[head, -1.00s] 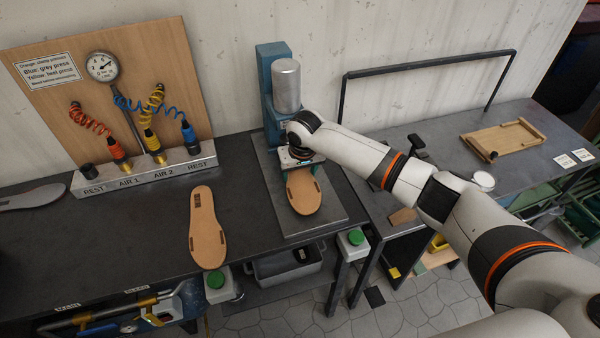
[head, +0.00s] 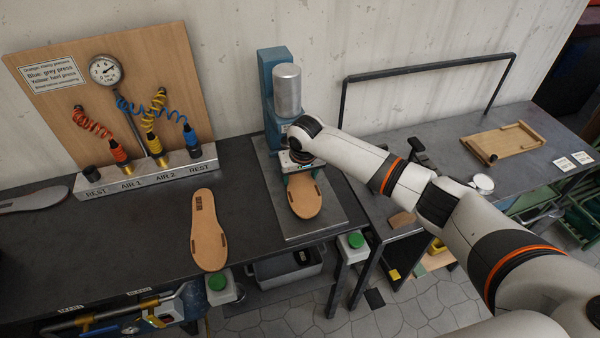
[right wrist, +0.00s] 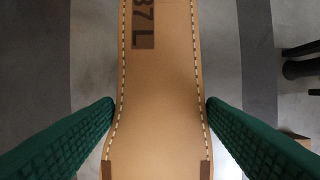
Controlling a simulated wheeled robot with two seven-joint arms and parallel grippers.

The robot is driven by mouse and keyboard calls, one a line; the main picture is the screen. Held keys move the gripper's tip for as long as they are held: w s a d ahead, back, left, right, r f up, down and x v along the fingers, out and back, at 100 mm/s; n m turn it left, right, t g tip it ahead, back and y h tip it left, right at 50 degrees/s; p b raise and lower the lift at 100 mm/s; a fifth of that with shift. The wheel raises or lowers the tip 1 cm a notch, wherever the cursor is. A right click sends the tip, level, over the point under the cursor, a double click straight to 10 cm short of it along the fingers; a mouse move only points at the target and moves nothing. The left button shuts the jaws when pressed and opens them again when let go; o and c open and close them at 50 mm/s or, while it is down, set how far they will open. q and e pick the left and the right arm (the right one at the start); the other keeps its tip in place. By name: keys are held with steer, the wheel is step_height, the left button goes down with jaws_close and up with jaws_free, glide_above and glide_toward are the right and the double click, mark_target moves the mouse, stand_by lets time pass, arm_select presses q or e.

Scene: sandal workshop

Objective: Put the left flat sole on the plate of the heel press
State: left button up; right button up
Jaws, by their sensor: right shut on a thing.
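The left flat sole (head: 304,196) is tan and reads "37 L" in the right wrist view (right wrist: 158,80). My right gripper (head: 300,168) is shut on it, with its green fingers against the two long edges at the narrow waist. The heel press (head: 287,90) is blue with a silver cylinder. The sole lies over the press's grey plate (head: 325,215), rounded end to the front, other end hidden under my wrist. I cannot tell whether it touches the plate. My left gripper is not in view.
A second tan sole (head: 208,230) lies on the dark bench left of the press. An air-connection block (head: 150,177) with coloured plugs stands behind it. A green button (head: 355,240) sits at the bench front. A wooden tray (head: 503,141) lies on the right table.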

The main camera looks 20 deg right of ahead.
steer(key=shift+f, duration=0.4)
stand_by(0.7)
steer(key=o, duration=1)
